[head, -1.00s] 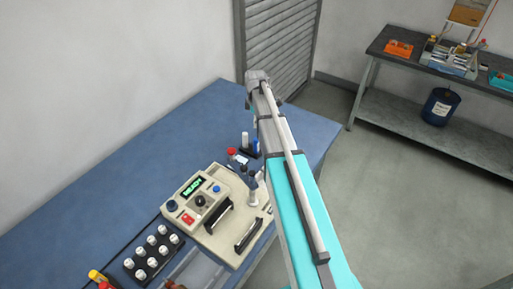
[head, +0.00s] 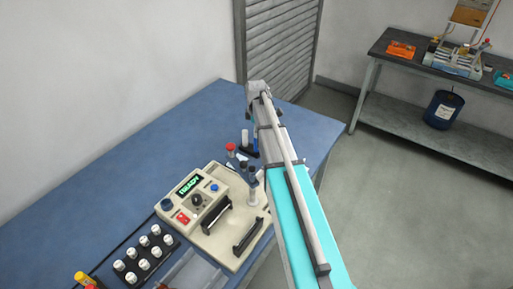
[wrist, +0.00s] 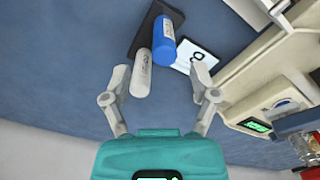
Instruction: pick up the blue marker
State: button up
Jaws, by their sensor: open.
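The blue marker (wrist: 163,42) stands in a black holder (wrist: 150,22) beside a white marker (wrist: 141,74), seen from above in the wrist view. In the head view the blue marker (head: 256,145) is partly hidden by my arm, next to the white marker (head: 245,136). My gripper (wrist: 158,84) is open and empty. The white marker's end reaches between its fingertips, nearer the left finger. The blue marker is just beyond the fingertips, roughly midway across the gap.
A white card (wrist: 190,56) with a black ring lies by the right fingertip. The beige machine (head: 222,236) with a lit green display stands close by, also at right in the wrist view. A rack of white-capped bottles (head: 143,251) is at front left. The blue table (head: 150,150) is clear behind.

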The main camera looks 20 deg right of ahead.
aim_at(256, 140)
jog(key=shift+f, duration=0.25)
dwell(0.3)
jog(key=f+b, duration=0.3)
jog(key=shift+s+f+b, duration=0.15)
jog(key=shift+s+b, duration=0.15)
jog(key=shift+f+b, duration=0.9)
grip_shut()
